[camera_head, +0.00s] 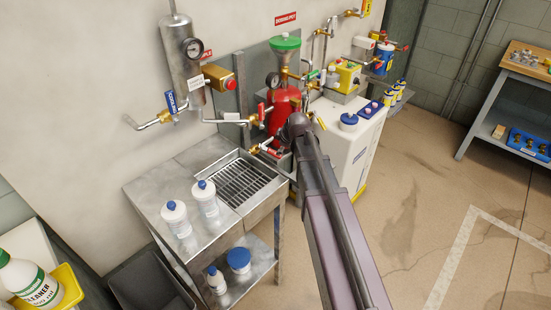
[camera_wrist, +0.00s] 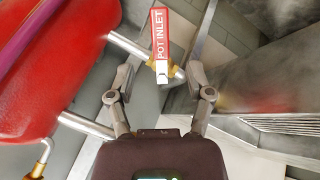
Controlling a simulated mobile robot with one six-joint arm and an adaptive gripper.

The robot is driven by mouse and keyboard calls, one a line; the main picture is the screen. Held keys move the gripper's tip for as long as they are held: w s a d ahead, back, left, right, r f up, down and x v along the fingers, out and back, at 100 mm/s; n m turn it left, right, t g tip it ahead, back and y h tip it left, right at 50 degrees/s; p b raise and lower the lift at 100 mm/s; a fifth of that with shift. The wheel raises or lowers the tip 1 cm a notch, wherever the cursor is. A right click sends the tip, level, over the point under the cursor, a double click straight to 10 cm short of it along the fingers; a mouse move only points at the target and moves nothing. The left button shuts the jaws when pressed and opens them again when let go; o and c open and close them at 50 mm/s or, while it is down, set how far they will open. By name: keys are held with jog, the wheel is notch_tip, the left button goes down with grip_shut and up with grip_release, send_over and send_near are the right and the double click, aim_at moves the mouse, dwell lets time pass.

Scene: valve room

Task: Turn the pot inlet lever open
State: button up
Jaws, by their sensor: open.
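In the wrist view, the pot inlet lever (camera_wrist: 161,36) is a red strip lettered "POT INLET", with a white piece at its lower end. It lies across the line of a short metal pipe from the red pot (camera_wrist: 60,55), over a brass valve body (camera_wrist: 178,72). My gripper (camera_wrist: 160,74) is open, one finger to each side of the lever's lower end and valve. I cannot tell whether either finger touches. In the head view, the red dosing pot (camera_head: 284,105) stands behind my arm, which hides the gripper and probably this lever.
A steel bench with a grated sink (camera_head: 245,183) and white bottles (camera_head: 174,218) stands left of my arm. A white cabinet (camera_head: 350,140) stands close on the right. Valves and pipes crowd the wall. Open floor (camera_head: 430,200) lies right.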

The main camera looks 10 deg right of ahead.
aim_at(275, 153)
jog(key=shift+b+x, duration=3.55)
jog(key=shift+x, duration=0.95)
grip_shut()
